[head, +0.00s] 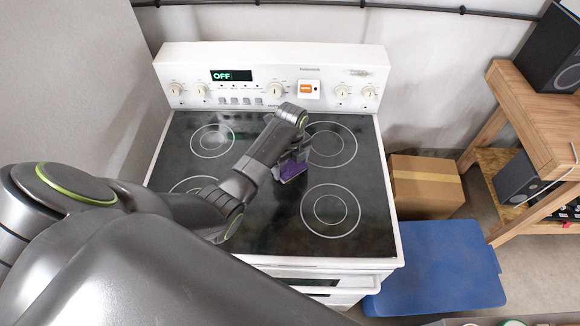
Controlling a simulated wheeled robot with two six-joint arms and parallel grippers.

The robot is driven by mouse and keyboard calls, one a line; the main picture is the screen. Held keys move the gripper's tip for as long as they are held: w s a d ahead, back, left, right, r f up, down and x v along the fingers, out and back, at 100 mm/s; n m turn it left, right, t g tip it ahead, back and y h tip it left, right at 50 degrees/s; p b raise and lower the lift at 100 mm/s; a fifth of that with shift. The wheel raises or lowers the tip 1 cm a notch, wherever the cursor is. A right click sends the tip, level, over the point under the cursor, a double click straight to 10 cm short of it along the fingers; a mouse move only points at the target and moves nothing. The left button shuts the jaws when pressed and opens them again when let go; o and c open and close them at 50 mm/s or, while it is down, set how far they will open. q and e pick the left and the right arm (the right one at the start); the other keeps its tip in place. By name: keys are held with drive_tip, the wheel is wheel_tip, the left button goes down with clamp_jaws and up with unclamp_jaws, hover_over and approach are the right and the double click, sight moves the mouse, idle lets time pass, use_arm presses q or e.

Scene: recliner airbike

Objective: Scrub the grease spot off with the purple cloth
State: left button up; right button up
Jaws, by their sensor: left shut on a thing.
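The purple cloth (291,171) is at the middle of the black glass stovetop (265,225), between the ring-marked burners. My left gripper (292,160) is shut on the cloth from above. The cloth is low at the glass, but I cannot tell for sure whether it touches it. I cannot make out the grease spot; it may be hidden by the cloth, the gripper or my left arm. My left arm covers the front left part of the stovetop. My right gripper is not in view.
The stove's control panel (270,80) with knobs rises behind the glass. To the right are a cardboard box (425,187), a blue lidded bin (437,268) and a wooden desk (535,105) with dark speakers. A wall stands close on the left. The right side of the stovetop is clear.

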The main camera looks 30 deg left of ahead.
sight(288, 174)
use_arm(q)
drive_tip(key=shift+w+a+f, duration=0.1)
drive_tip(key=shift+w, duration=0.05)
drive_tip(key=shift+s+d+f+p, duration=0.1)
drive_tip(key=shift+s+d+p, duration=0.15)
drive_tip(key=shift+s, duration=0.65)
drive_tip(key=shift+s+d+f+p, duration=0.1)
drive_tip(key=shift+s+d+p, duration=0.1)
drive_tip(key=shift+s, duration=0.65)
drive_tip(key=shift+w+a+r, duration=0.2)
drive_tip(key=shift+w+a, duration=0.05)
drive_tip(key=shift+w, duration=0.5)
drive_tip(key=shift+w+a+r+b, duration=0.15)
drive_tip(key=shift+w+b, duration=0.15)
drive_tip(key=shift+w, duration=0.4)
drive_tip(key=shift+w+a+f+b, duration=0.1)
drive_tip(key=shift+w+b, duration=0.15)
drive_tip(key=shift+w, duration=0.4)
drive_tip(key=shift+r, duration=0.1)
drive_tip(key=shift+r+p, duration=0.7)
drive_tip(key=shift+r, duration=0.85)
drive_tip(key=shift+s+f, duration=0.1)
